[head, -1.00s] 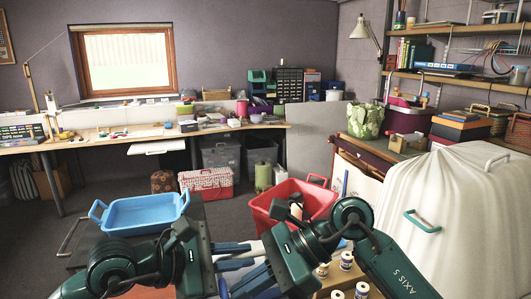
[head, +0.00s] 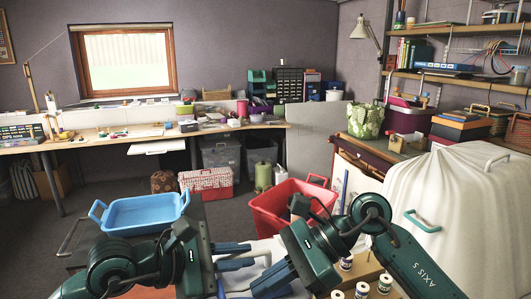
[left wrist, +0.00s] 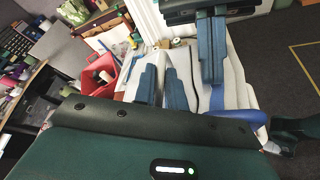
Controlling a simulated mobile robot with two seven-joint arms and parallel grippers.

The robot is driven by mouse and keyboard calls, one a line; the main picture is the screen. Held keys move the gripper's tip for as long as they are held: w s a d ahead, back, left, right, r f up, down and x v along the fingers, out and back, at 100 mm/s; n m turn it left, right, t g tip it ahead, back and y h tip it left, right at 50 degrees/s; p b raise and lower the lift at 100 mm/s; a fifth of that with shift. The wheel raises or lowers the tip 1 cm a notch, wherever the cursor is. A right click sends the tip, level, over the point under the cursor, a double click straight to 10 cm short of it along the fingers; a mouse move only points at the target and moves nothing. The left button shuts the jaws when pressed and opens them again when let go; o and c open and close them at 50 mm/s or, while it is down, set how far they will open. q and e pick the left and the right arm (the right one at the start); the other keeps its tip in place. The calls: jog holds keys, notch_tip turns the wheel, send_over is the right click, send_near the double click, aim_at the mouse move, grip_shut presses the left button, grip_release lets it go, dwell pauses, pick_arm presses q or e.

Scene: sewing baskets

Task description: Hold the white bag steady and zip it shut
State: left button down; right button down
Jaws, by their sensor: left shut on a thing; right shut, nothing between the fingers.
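The white bag (head: 262,248) lies low in the middle of the head view, mostly hidden by my grippers. In the left wrist view the white bag (left wrist: 238,82) shows as pale fabric around the fingers. My left gripper (head: 238,257) is shut on the bag, with pale material between its fingers (left wrist: 162,88). My right gripper (head: 264,281) is shut and empty, low over the right side of the bag; its fingers also show in the left wrist view (left wrist: 212,55). The zip and its pull cannot be made out.
A blue tub (head: 143,212) stands at left and a red crate (head: 272,212) behind my grippers. Several spools (head: 362,290) stand at lower right. A large white draped cover (head: 460,215) with a green handle fills the right side.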

jog(key=v, duration=1.8)
jog(key=shift+d+r, duration=0.3)
jog(key=shift+r, duration=0.05)
